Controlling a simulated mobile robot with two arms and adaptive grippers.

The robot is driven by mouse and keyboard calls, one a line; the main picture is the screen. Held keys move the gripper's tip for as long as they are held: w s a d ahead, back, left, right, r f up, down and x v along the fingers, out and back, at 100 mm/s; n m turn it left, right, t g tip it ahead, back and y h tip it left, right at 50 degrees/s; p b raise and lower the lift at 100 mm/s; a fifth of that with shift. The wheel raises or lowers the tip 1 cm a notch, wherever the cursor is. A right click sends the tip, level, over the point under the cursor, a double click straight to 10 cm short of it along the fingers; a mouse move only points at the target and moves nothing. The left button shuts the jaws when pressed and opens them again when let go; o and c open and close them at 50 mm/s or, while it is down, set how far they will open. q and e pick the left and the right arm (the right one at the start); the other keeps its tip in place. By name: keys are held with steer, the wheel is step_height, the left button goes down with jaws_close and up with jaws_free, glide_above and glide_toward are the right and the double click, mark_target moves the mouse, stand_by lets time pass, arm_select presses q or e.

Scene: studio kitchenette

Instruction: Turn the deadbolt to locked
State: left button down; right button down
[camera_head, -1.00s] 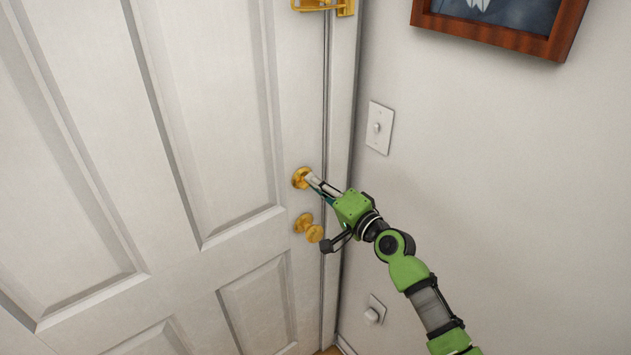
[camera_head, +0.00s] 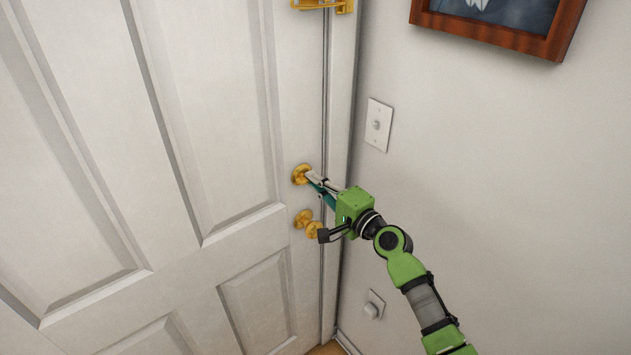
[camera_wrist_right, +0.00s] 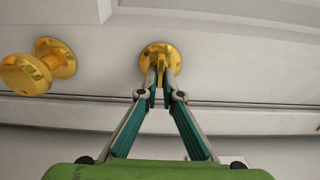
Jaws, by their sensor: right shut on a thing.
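The brass deadbolt (camera_head: 301,174) is a round plate with a thumb-turn on the white door (camera_head: 225,130), above the brass doorknob (camera_head: 304,219). In the right wrist view the deadbolt (camera_wrist_right: 160,56) is at top centre, with its thumb-turn between the fingertips. My right gripper (camera_head: 309,178) comes in from the right and is shut on the thumb-turn; the fingers also show in the wrist view (camera_wrist_right: 159,85). The fingertips hide part of the turn. My left gripper is not in view.
The doorknob also shows in the right wrist view (camera_wrist_right: 38,66), beside the deadbolt. A brass latch (camera_head: 325,5) is higher on the door. A light switch (camera_head: 378,125), a lower wall fitting (camera_head: 374,305) and a framed picture (camera_head: 500,22) are on the right wall.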

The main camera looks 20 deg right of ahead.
steer(key=shift+w+r, duration=0.1)
steer(key=shift+r, duration=0.15)
steer(key=c, duration=2.2)
jaws_free()
steer(key=shift+f, duration=0.15)
steer(key=shift+f, duration=0.1)
steer(key=v, duration=1.2)
